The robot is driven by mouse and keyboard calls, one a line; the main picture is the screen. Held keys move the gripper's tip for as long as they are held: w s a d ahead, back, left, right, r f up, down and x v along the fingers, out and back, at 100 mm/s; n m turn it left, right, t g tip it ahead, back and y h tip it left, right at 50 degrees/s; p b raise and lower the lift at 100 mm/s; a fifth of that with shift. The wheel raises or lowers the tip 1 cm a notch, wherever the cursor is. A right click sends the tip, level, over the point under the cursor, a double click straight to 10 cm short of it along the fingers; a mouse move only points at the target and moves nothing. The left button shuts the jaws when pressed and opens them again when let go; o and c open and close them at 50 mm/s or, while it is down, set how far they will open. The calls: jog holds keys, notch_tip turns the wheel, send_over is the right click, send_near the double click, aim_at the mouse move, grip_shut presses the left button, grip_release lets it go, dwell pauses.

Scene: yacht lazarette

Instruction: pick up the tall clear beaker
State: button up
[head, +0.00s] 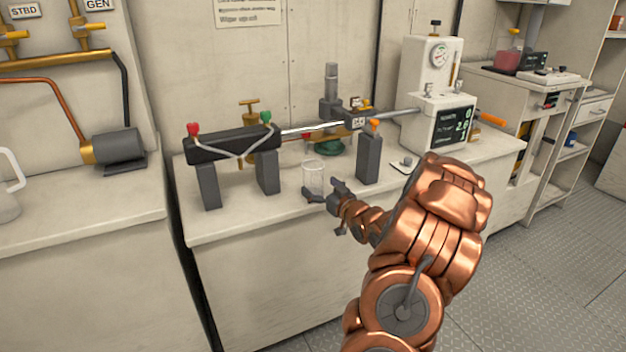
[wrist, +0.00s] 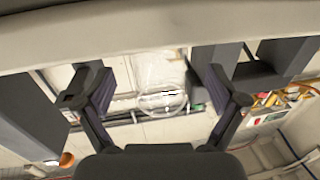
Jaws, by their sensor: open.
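The tall clear beaker (head: 313,175) stands upright on the pale counter (head: 225,222), near its front edge. My gripper (head: 324,190) is open at the beaker's lower front right, and one finger overlaps the beaker's base in the head view. In the wrist view the beaker (wrist: 160,72) shows as a transparent round outline in the space between the two spread fingers of my gripper (wrist: 160,92). I cannot tell whether either finger touches it.
A dark bar apparatus (head: 235,145) on grey posts stands left of the beaker, and another grey post (head: 369,158) stands close on its right. A white gauge unit with a display (head: 440,122) is farther right. A green-based stand (head: 330,147) is behind.

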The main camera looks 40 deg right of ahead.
aim_at(319, 176)
jog(key=shift+w+d+r, duration=0.1)
jog(key=shift+w+d, duration=0.1)
jog(key=shift+w, duration=0.75)
jog(key=shift+w+d, duration=0.2)
jog(key=shift+w, duration=0.75)
jog(key=c, duration=1.3)
notch_tip(319, 176, up, 4)
jog(key=shift+f+p, duration=0.25)
jog(key=shift+p, duration=0.85)
jog(key=shift+s+a, duration=0.15)
jog(key=shift+s, duration=0.1)
jog(key=s+a+b, duration=0.3)
jog(key=s, duration=0.1)
jog(key=s+a+r+b, duration=0.1)
jog(key=s+a+b, duration=0.2)
jog(key=s+b, duration=0.1)
jog(key=s+a+b, duration=0.3)
jog(key=s, duration=0.1)
jog(key=shift+a+r, duration=0.2)
jog(key=shift+a, duration=0.1)
